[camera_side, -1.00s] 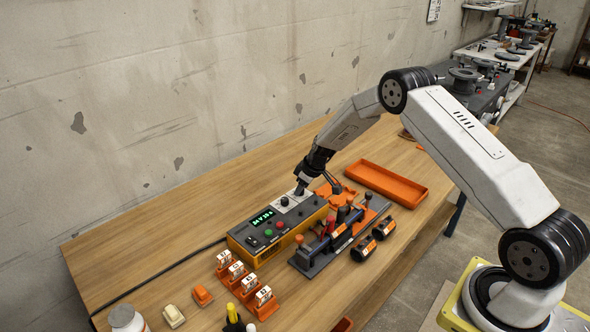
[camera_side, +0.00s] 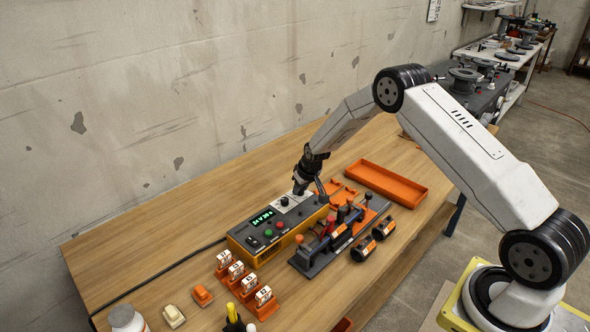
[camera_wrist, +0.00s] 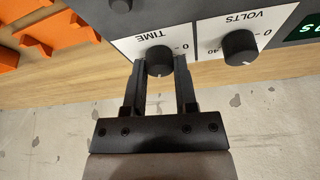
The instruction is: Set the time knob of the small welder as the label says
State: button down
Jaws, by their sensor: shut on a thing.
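The small welder (camera_side: 262,247) is a yellow and dark grey box on the bench, with a green lit display (camera_side: 262,217) whose digits are too small to read surely. The black time knob (camera_wrist: 159,58) sits on a white panel marked TIME in the wrist view. My gripper (camera_wrist: 160,70) is shut on this knob, one finger on each side. In the side view my gripper (camera_side: 299,190) reaches down to the welder's far right end and hides the knob. The volts knob (camera_wrist: 240,47) stands beside it, untouched.
A clamp fixture (camera_side: 325,245) with a pipe stands in front of the welder, close to my gripper. Two black fittings with orange labels (camera_side: 363,249), several orange label holders (camera_side: 264,299) and an orange tray (camera_side: 387,184) lie around. The wall is behind.

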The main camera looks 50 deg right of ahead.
aim_at(298, 201)
jog(key=shift+a+m+g+h, duration=0.15)
jog(key=shift+m+h, duration=0.35)
jog(key=shift+m, duration=0.75)
jog(key=shift+d+m+g+h, duration=0.15)
jog(key=shift+m+h, duration=0.35)
jog(key=shift+m, duration=0.75)
jog(key=shift+a+m+g+h, duration=0.1)
jog(key=shift+m+g+h, duration=0.2)
jog(key=shift+m, duration=0.85)
jog(key=shift+a+m+g+h, duration=0.1)
jog(key=shift+m+g+h, duration=0.2)
jog(key=shift+m, duration=0.85)
jog(key=shift+c, duration=2)
grip_release()
jog(key=shift+r, duration=0.1)
jog(key=v, duration=0.7)
jog(key=shift+r, duration=0.3)
jog(key=shift+a, duration=0.1)
